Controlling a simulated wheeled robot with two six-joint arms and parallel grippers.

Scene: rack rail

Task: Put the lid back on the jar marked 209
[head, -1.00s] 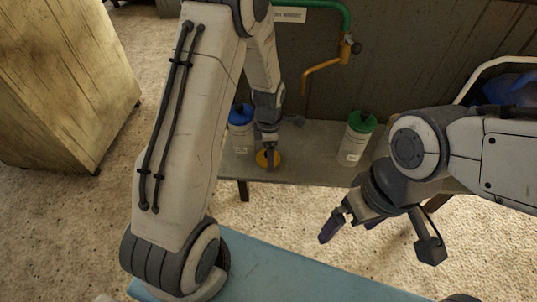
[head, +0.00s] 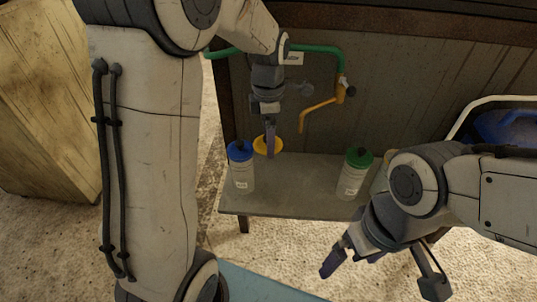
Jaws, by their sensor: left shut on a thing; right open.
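My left gripper (head: 270,140) is shut on a yellow lid (head: 262,146) and holds it above the bench, just right of the blue-lidded jar. A white jar with a blue lid (head: 242,172) stands upright at the bench's left end. A white jar with a green lid (head: 352,178) stands upright further right. Both jars carry small labels that are too small to read. My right gripper (head: 347,258) is open and empty in front of the bench, low and to the right.
The grey bench (head: 295,190) is clear between the two jars. A green and orange pipe with a tap (head: 320,108) runs on the wall behind. A blue thing in a white-framed rack (head: 505,125) stands at right.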

